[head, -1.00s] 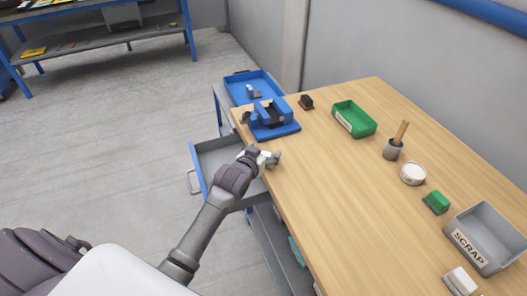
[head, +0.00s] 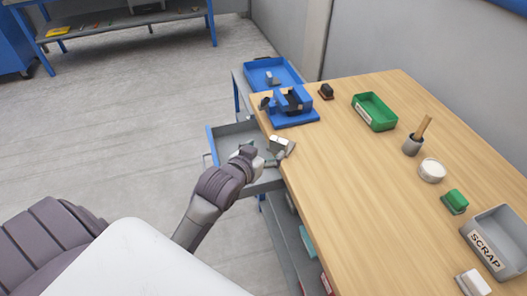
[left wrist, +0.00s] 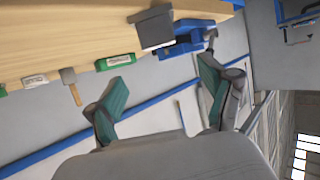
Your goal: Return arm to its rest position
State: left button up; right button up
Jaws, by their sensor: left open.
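My left gripper (head: 266,157) is just off the table's left edge, above the open grey drawer (head: 230,133). In the left wrist view its two teal-padded fingers (left wrist: 163,84) are spread apart with nothing between them. A small grey-white block (head: 282,145) sits at the table edge just beyond the fingertips; it also shows as a dark grey block (left wrist: 152,29) in the left wrist view, apart from the fingers. My right gripper is not in view.
A blue tray (head: 272,72) is behind. Floor is clear at left.

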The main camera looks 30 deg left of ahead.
pick_arm(q)
jog(key=shift+s+r, duration=0.1)
jog(key=shift+s, duration=0.05)
dwell(0.4)
jog(key=s+d+f+m+g, duration=0.1)
jog(key=s+d+f+g, duration=0.2)
jog(key=s, duration=0.5)
jog(key=s+d+f+m+g+h, duration=0.15)
jog(key=s+f+g, duration=0.25)
jog(key=s, duration=0.4)
jog(key=s+d+f+g+y, duration=0.1)
jog(key=s+d+f+g, duration=0.2)
jog(key=s, duration=0.6)
notch_tip(320, 180, down, 25)
jog(key=g, duration=0.1)
jog(key=s+a+f, duration=0.2)
jog(key=s+f, duration=0.6)
jog(key=f, duration=0.1)
jog(key=s+a+f+g, duration=0.1)
jog(key=s+f, duration=0.8)
jog(key=shift+a, duration=0.35)
jog(key=shift+m, duration=0.25)
